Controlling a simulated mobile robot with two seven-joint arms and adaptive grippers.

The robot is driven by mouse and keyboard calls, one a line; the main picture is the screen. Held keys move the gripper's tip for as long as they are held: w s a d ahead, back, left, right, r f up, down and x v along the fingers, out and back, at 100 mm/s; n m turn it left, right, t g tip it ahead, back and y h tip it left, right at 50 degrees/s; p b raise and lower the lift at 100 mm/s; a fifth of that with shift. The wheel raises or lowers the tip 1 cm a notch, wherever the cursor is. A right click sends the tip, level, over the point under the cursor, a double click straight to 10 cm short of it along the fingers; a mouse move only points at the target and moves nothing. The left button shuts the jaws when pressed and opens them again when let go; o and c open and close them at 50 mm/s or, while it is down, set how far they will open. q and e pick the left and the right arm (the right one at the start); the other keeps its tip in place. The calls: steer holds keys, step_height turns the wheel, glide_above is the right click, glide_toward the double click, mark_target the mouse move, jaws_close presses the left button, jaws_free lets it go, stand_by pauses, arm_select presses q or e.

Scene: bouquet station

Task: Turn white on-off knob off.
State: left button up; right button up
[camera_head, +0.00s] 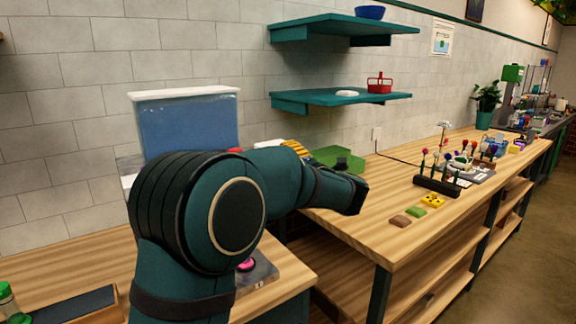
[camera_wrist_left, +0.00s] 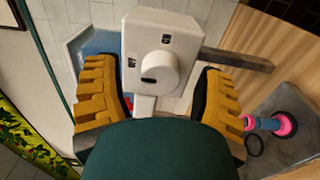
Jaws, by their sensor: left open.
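The white on-off knob (camera_wrist_left: 160,74) is a round dial with a dark slot mark, on the front of a white box (camera_wrist_left: 182,28) with small dark labels beside the knob. My left gripper (camera_wrist_left: 160,86) is open, its two yellow ridged fingers on either side of the knob in the left wrist view. Gaps show between each finger and the knob, so it is not gripped. In the head view my arm hides the knob and most of the gripper. My right gripper is not in view.
A blue tank with a white rim (camera_head: 188,122) stands by the wall behind my arm. A metal bar (camera_wrist_left: 237,60) runs from the box's side. A pink-ended spool (camera_wrist_left: 283,124) lies nearby. Teal shelves (camera_head: 340,97) are above; a flower rack (camera_head: 437,186) stands on the right counter.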

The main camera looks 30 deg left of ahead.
arm_select(q)
steer(key=v, duration=1.2)
steer(key=shift+f, duration=0.15)
steer(key=w+d+f+m+t+h, duration=0.1)
steer(key=w+f+m+t+h, duration=0.2)
steer(key=f+m, duration=0.3)
steer(key=w+d+f+m+t+h, duration=0.25)
steer(key=f+m, duration=0.25)
steer(key=f, duration=0.3)
steer(key=s+d+f+m+h, duration=0.1)
steer(key=d+f+m+h, duration=0.2)
steer(key=f+m+h, duration=0.9)
steer(key=s+d+f+m+g, duration=0.1)
steer(key=s+d+f+g, duration=0.1)
steer(key=s+f, duration=0.5)
steer(key=s+d+f+m+g, duration=0.1)
steer(key=s+d+f+g, duration=0.15)
steer(key=f, duration=0.85)
steer(key=s+d+f+m+g+h, duration=0.1)
steer(key=s+d+f+m+g, duration=0.1)
steer(key=s, duration=0.6)
steer(key=s+d+f+m+g+h, duration=0.2)
steer(key=s+d+f+m+g, duration=0.1)
steer(key=s, duration=0.5)
step_height(320, 180, down, 2)
steer(key=shift+s+d+f+g, duration=0.1)
steer(key=shift+s+d+g, duration=0.25)
steer(key=shift+g, duration=0.15)
